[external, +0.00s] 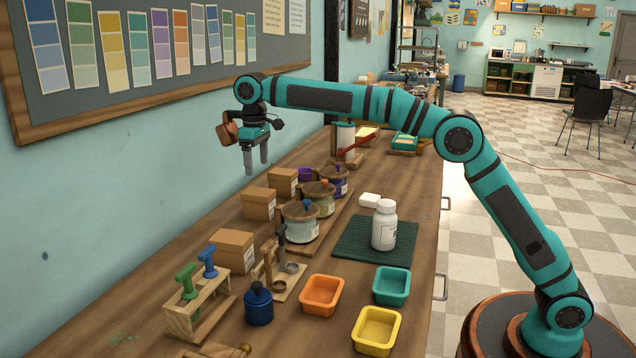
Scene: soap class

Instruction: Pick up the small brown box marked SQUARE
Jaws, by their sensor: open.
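Three brown cardboard boxes stand along the wall side of the wooden bench in the external view. The smallest-looking box (283,183) is farthest back, a middle box (258,204) stands just in front of it, and a larger-looking box (231,248) is nearest. Pale labels show on some of them, but no word is legible, so I cannot tell which is marked SQUARE. My gripper (256,168) points down with its two fingers apart and nothing between them. It hangs in the air, above the level of the boxes, near the wall.
Lidded glass jars (301,222) stand right of the boxes. A white bottle (384,226) stands on a dark green mat (350,246). Orange (321,294), teal (391,285) and yellow (376,330) trays, a blue bottle (259,304) and a wooden stamp rack (197,302) are nearer.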

